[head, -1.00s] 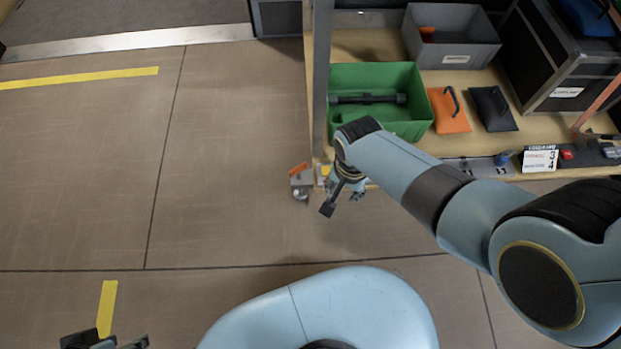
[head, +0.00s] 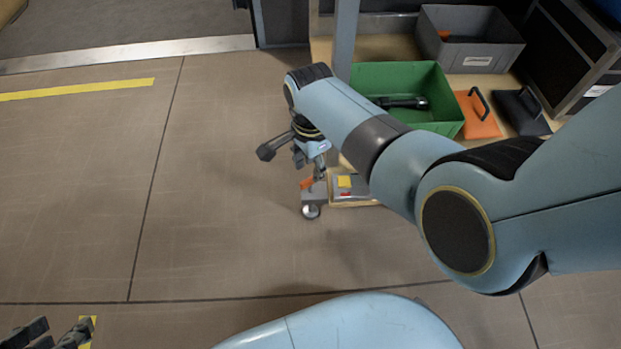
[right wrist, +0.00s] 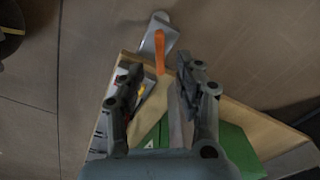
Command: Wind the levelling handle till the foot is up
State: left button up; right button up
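An orange handle (head: 306,183) sits on a grey bracket (head: 314,197) at the bench's near left corner, with a round silver part (head: 311,211) below it. In the right wrist view the orange handle (right wrist: 160,52) points toward me from the grey bracket (right wrist: 150,38), ahead of the fingertips. I cannot tell whether the foot touches the floor. My right gripper (head: 312,158) is open and empty, just behind the handle in the head view; its fingers (right wrist: 157,85) stand apart in the wrist view. My left gripper (head: 48,332) is open and empty at the bottom left.
The wooden bench (head: 478,79) carries a green crate (head: 442,97), a grey bin (head: 475,60), an orange pad (head: 478,118) and a dark pad (head: 520,112). A grey post (head: 343,45) rises beside the crate. The floor to the left is clear.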

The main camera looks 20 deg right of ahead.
aim_at(311, 179)
notch_tip(311, 179, down, 3)
jog(key=shift+s+r+b, duration=0.1)
jog(key=shift+b, duration=0.7)
jog(key=shift+f+b, duration=0.35)
jog(key=shift+f, duration=0.25)
pick_arm(q)
jog(key=f+t, duration=0.1)
jog(key=t, duration=0.1)
jog(key=f+t, duration=0.2)
jog(key=shift+s+d+f, duration=0.2)
jog(key=shift+s, duration=0.2)
pick_arm(e)
jog(key=shift+f, duration=0.35)
grip_shut()
